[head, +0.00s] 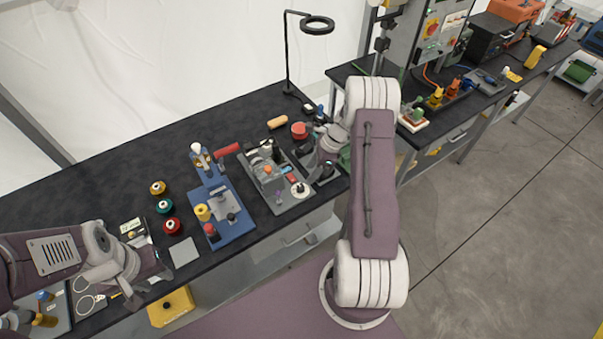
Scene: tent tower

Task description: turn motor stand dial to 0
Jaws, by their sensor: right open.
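The motor stand appears to be the grey base plate (284,208) in the middle of the bench, with a small motor assembly on it. A round white dial (301,189) with a dark knob sits at its front right corner; its setting is too small to read. My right gripper (316,171) is open, pointing down just right of the dial, partly hidden by its own wrist; I cannot tell if it touches anything. My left gripper (158,270) is low over the bench's left part, away from the stand; its jaws are unclear.
A blue fixture plate (236,232) stands left of the grey stand. Yellow, teal and red spools (171,226) lie further left. A red round part (299,130) and a lamp (317,25) are behind. A yellow box (171,306) is below the front edge.

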